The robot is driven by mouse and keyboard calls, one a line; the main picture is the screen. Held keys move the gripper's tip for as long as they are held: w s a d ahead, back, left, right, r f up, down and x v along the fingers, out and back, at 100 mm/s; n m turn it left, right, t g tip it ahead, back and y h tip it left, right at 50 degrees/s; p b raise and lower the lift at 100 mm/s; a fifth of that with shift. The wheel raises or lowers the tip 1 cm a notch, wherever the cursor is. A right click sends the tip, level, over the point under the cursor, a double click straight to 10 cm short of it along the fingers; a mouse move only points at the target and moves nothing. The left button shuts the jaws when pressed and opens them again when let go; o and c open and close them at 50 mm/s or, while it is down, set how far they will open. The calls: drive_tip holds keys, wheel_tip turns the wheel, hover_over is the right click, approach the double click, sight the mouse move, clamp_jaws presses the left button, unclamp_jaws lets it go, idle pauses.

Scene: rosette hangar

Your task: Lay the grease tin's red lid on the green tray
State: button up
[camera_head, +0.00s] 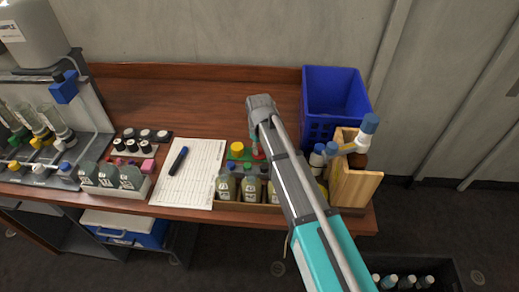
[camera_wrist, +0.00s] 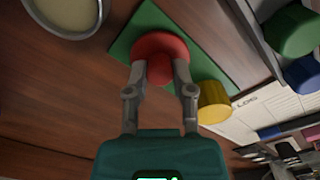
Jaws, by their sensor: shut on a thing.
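My gripper (camera_wrist: 160,78) is shut on the red lid (camera_wrist: 160,48) by its knob, in the wrist view. The lid is over the green tray (camera_wrist: 122,42); I cannot tell whether it touches. An open tin with pale contents, seemingly the grease tin (camera_wrist: 70,12), stands apart at the upper left. A yellow round thing (camera_wrist: 213,102) is at the tray's edge. In the head view my arm hides most of my gripper; a bit of the red lid (camera_head: 258,154) shows beside the green tray (camera_head: 247,157) and the yellow thing (camera_head: 237,148).
A row of bottles (camera_head: 250,187) stands at the bench's front edge. A blue crate (camera_head: 335,95) and a wooden box (camera_head: 353,188) are on the right. A log sheet with a pen (camera_head: 179,160) lies to the left. The bench's back left (camera_head: 180,100) is clear.

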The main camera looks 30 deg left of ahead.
sight(260, 149)
drive_tip(key=shift+f, duration=0.15)
drive_tip(key=o, duration=0.8)
wheel_tip(260, 149, up, 12)
drive_tip(key=p, duration=1.2)
drive_tip(key=shift+r, duration=0.2)
idle(0.8)
